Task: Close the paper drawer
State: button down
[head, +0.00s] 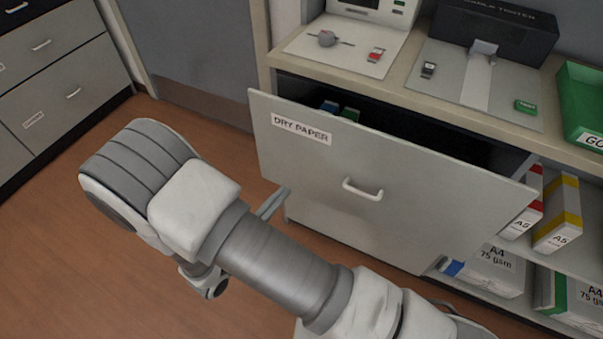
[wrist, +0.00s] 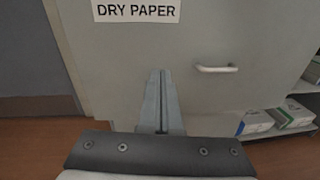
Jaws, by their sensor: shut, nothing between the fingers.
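The paper drawer (head: 400,195) is a large grey front labelled "DRY PAPER", pulled out from the cabinet under the counter. A dark gap shows behind its top edge, with blue and green items inside. Its pale bar handle (head: 362,190) sits in the middle of the front. My gripper (head: 272,203) is in front of the drawer's left part, left of the handle, with its fingers shut and empty. In the wrist view the closed fingers (wrist: 158,85) point at the drawer front (wrist: 215,35), below the label and left of the handle (wrist: 216,69). I cannot tell whether the fingertips touch it.
The counter (head: 405,85) above holds a device, a black box (head: 497,28) and a green tray (head: 582,105). Paper packs (head: 558,215) stand on open shelves to the right. Another drawer cabinet (head: 55,75) stands at the far left. The floor (head: 50,235) at left is clear.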

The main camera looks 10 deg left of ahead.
aim_at(305, 157)
jog(key=w+d+f+b, duration=0.1)
jog(key=w, duration=0.3)
jog(key=w+d+f+n+t+y+b, duration=0.1)
jog(key=w, duration=0.3)
jog(key=w+d+f+n+b, duration=0.1)
jog(key=w, duration=0.3)
jog(key=shift+y, duration=0.4)
jog(key=x, duration=1)
jog(key=shift+w+r, duration=0.25)
jog(key=shift+w, duration=0.05)
jog(key=shift+d, duration=0.1)
